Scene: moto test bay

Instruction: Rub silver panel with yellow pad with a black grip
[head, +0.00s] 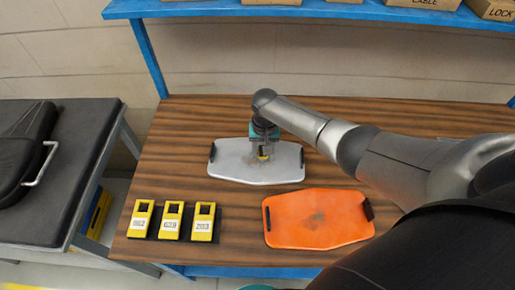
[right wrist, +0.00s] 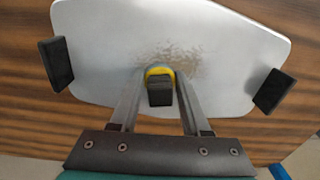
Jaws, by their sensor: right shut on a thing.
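The silver panel (head: 228,160) lies flat on the wooden table, with a black block at each end. It also fills much of the right wrist view (right wrist: 105,60), with a brownish smudge (right wrist: 178,62) near its middle. My right gripper (head: 263,153) is over the panel's middle, pointing down. It is shut on the black grip of the yellow pad (right wrist: 158,73). The pad is at the edge of the smudge; I cannot tell for sure whether it touches the panel. My left gripper is not in view.
An orange panel (head: 290,221) with a dark smudge lies nearer the front. Several yellow numbered holders (head: 172,220) stand at the table's front left. A blue shelf (head: 220,9) with cardboard boxes runs above the back. A black case (head: 25,150) lies on the left bench.

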